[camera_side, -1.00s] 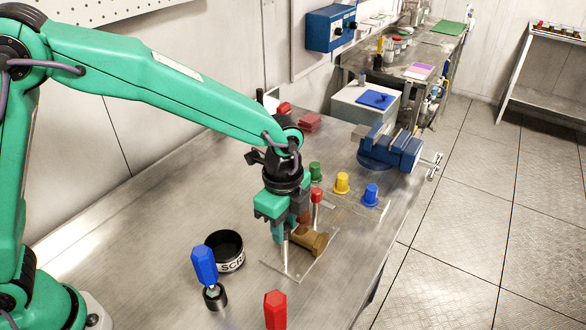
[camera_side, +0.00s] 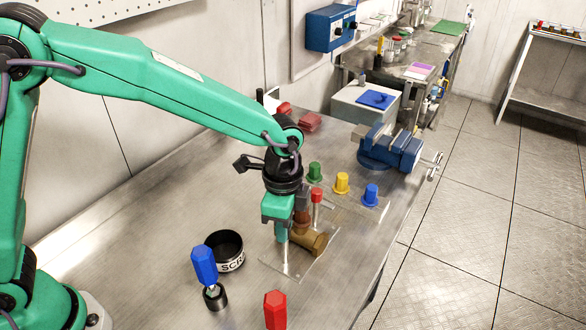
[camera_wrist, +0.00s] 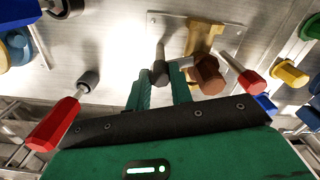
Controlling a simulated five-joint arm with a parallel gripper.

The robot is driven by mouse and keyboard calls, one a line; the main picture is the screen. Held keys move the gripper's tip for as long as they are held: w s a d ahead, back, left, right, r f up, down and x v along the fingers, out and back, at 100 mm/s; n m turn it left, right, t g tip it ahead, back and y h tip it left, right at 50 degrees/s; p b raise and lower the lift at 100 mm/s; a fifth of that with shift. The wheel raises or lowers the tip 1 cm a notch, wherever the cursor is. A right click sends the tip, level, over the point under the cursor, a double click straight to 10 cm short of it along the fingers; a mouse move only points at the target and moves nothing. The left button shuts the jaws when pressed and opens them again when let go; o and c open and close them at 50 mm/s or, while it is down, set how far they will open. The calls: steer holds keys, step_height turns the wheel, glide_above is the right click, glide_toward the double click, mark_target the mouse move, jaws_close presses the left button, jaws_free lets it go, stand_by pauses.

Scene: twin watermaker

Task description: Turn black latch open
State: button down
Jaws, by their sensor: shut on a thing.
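A clear plate (camera_side: 290,270) on the steel bench carries a brass valve body (camera_side: 318,243), which also shows in the wrist view (camera_wrist: 203,38). The black latch (camera_wrist: 160,70) shows there as a dark-ended lever on a pale stem beside the brass body. My gripper (camera_wrist: 163,85) points down over the plate, its green fingers shut on the latch's dark end. In the side view my gripper (camera_side: 282,238) hides the latch. A brown hexagonal cap (camera_wrist: 208,76) is just right of the fingers in the wrist view.
A red-topped handle (camera_side: 317,195) stands close behind the gripper. Green (camera_side: 315,172), yellow (camera_side: 341,183) and blue (camera_side: 371,194) knobs stand further back. A blue-handled tool (camera_side: 204,264), a black scrap bowl (camera_side: 225,250) and a red hexagonal handle (camera_side: 275,309) are nearer. The bench's left side is clear.

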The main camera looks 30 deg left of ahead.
steer(key=n, duration=1.4)
stand_by(0.4)
steer(key=c, duration=1.2)
jaws_free()
steer(key=shift+c, duration=0.2)
steer(key=shift+r, duration=0.15)
steer(key=shift+r, duration=3.8)
